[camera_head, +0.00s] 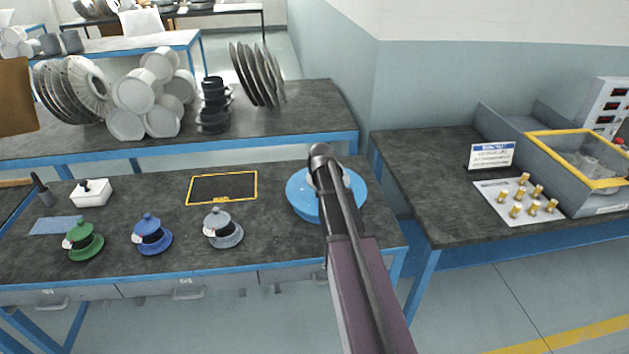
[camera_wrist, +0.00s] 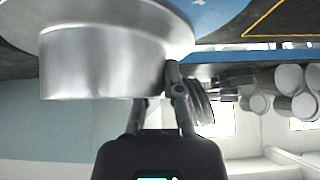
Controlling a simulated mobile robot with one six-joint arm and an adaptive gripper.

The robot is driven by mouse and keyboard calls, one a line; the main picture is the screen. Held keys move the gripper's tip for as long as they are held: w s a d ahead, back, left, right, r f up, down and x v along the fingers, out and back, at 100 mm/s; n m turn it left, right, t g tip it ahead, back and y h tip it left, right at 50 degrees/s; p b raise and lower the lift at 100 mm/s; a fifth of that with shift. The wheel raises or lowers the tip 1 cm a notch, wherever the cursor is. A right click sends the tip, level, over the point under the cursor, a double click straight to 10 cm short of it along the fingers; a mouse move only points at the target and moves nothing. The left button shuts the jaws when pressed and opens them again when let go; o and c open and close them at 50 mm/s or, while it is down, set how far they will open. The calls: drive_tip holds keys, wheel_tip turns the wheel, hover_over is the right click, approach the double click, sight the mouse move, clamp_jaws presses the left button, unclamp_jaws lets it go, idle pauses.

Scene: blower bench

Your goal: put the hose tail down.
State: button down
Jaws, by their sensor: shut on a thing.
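A silver-grey hose tail (camera_wrist: 100,65), a smooth cylinder with a wide flange, fills the upper left of the wrist view. My gripper (camera_wrist: 160,90) is shut on the cylinder's wall at its right side; one finger shows outside, the other is partly hidden behind the wall. Part of a blue surface shows beyond the flange. I cannot tell whether the flange touches the stand.
On the bench (camera_head: 275,240) stand green (camera_head: 83,241), blue (camera_head: 151,234) and grey (camera_head: 222,228) flanged pieces. A yellow-framed dark area (camera_head: 222,188) lies behind the grey one. A rear bench holds upright plates (camera_head: 257,75). A side bench holds brass fittings (camera_head: 517,210).

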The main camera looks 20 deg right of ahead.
idle(0.3)
drive_tip(key=shift+w+d, duration=0.1)
drive_tip(key=shift+w, duration=0.45)
drive_tip(key=shift+w+f, duration=0.25)
drive_tip(key=shift+w, duration=0.05)
wheel_tip(320, 180, down, 3)
drive_tip(key=b, duration=0.3)
drive_tip(key=shift+s+f+b, duration=0.1)
drive_tip(key=shift+s+b, duration=0.05)
drive_tip(key=shift+b, duration=0.2)
drive_tip(key=c, duration=0.8)
unclamp_jaws()
drive_tip(key=p+v, duration=0.9)
drive_tip(key=v, duration=0.3)
drive_tip(key=shift+p, duration=0.3)
